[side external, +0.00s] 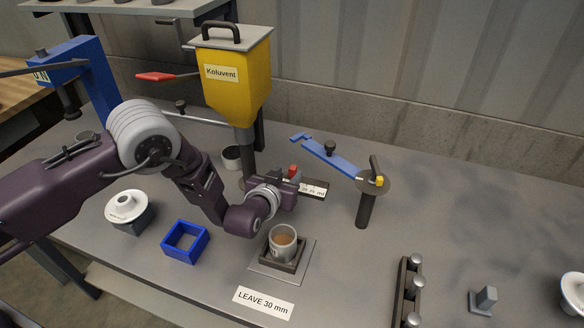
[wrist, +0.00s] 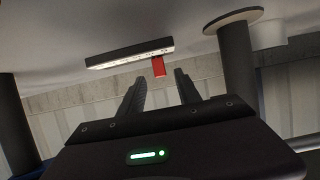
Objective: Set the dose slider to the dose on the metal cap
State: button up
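The dose slider shows as a red tab (side external: 293,171) at the scale bar (side external: 313,190), below the yellow Koluvent hopper (side external: 236,70). In the wrist view the red tab (wrist: 158,66) sticks out from the pale-edged scale bar (wrist: 130,52). My gripper (wrist: 158,82) is open. Its two fingers point at the red tab, which appears between their tips with space on both sides. In the side view my gripper (side external: 290,192) is beside the scale bar and partly hides it.
A blue arm (side external: 335,160) on a dark post stands right of the scale. A rack of metal pins (side external: 407,290) is at right.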

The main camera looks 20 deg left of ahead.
aim_at(292, 171)
jog(key=x, duration=0.5)
jog(key=shift+w+f, duration=0.15)
jog(key=shift+w, duration=0.2)
grip_shut()
dwell(1.0)
